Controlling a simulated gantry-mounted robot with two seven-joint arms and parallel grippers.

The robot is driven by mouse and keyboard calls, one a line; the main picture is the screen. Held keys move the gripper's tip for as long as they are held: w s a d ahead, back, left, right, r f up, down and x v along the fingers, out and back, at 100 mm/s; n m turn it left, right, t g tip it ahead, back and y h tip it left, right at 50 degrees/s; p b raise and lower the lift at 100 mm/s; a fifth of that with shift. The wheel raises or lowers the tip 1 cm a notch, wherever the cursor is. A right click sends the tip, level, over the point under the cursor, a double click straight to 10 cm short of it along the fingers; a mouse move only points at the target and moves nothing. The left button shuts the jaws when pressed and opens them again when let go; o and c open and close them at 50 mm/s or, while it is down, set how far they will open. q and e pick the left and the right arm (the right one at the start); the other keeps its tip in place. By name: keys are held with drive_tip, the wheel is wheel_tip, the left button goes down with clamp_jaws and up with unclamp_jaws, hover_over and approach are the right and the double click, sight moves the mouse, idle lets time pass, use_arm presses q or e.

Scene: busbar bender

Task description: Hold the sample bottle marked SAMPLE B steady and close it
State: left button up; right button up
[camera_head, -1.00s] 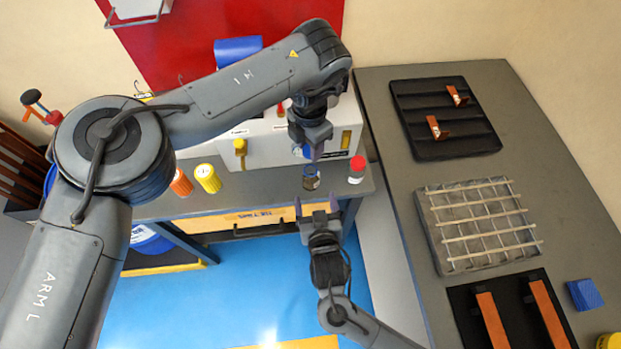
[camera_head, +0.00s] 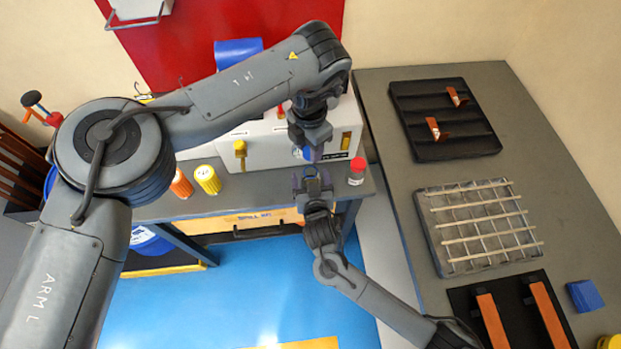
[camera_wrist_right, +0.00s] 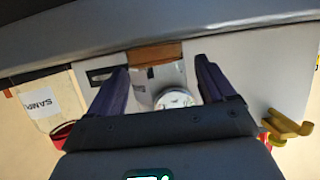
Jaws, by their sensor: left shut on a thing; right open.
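The small sample bottle with brown contents (camera_wrist_right: 156,54) stands on the bench between the fingers of my right gripper (camera_wrist_right: 160,68).
Behind the bottle is a white box with a round gauge (camera_wrist_right: 174,98) and a yellow valve (camera_head: 240,148). An orange container (camera_head: 181,184) and a yellow one (camera_head: 207,179) stand left on the bench. A grey table (camera_head: 385,165) with trays lies right.

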drive_tip(key=shift+x, duration=1)
drive_tip(key=c, duration=1.5)
use_arm(q)
hover_over(311, 178)
drive_tip(key=w, duration=0.2)
drive_tip(key=shift+s+a+f, duration=0.1)
drive_tip(key=shift+s+f, duration=0.05)
drive_tip(key=shift+f, duration=1.1)
drive_tip(key=shift+s+a+f, duration=0.1)
drive_tip(key=shift+f, duration=1.15)
drive_tip(key=shift+f, duration=0.1)
drive_tip(key=shift+f, duration=0.75)
drive_tip(key=shift+f, duration=0.2)
drive_tip(key=shift+f, duration=0.15)
